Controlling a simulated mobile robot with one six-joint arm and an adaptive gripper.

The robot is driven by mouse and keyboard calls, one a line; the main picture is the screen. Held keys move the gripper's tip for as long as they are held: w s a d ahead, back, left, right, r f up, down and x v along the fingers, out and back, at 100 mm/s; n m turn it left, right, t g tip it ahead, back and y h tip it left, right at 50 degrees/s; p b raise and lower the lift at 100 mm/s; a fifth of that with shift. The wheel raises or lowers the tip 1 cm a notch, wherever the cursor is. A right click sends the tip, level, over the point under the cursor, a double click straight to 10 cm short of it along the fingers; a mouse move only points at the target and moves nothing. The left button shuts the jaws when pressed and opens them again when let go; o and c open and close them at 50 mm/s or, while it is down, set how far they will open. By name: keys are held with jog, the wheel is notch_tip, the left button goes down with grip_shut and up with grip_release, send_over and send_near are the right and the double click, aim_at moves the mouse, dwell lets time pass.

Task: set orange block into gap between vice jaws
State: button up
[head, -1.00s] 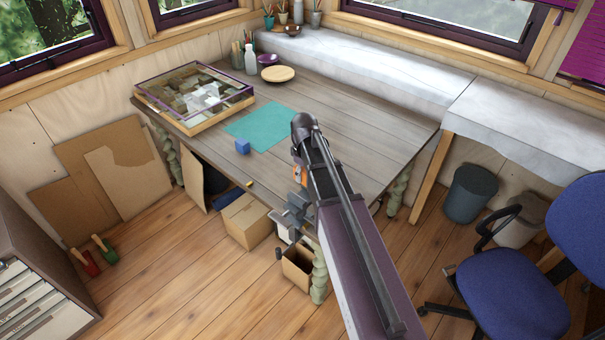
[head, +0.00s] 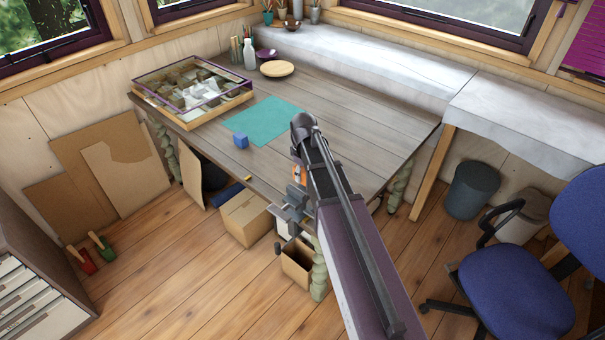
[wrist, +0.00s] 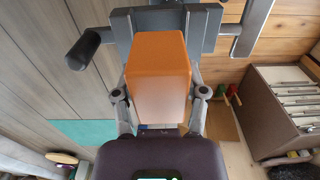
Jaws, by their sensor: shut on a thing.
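The orange block (wrist: 158,62) is between the two fingers of my gripper (wrist: 160,92) in the wrist view, and they are shut on it. In the head view only a small orange part (head: 298,174) shows beside my arm. The grey vice (wrist: 205,25) lies across the top of the wrist view, beyond the block's far end. It also shows at the table's front edge in the head view (head: 289,213). The block overlaps the middle of the vice in the picture. The gap between the jaws is covered, so I cannot tell whether the block is in it.
Cardboard boxes (head: 245,218) stand below the front edge. A blue chair (head: 500,298) is at right. The table's right part is clear.

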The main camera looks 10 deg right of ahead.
jog(key=shift+f+b, duration=1.05)
jog(key=shift+f, duration=0.15)
jog(key=shift+f, duration=0.15)
jog(key=o, duration=1.2)
jog(key=shift+o, duration=0.2)
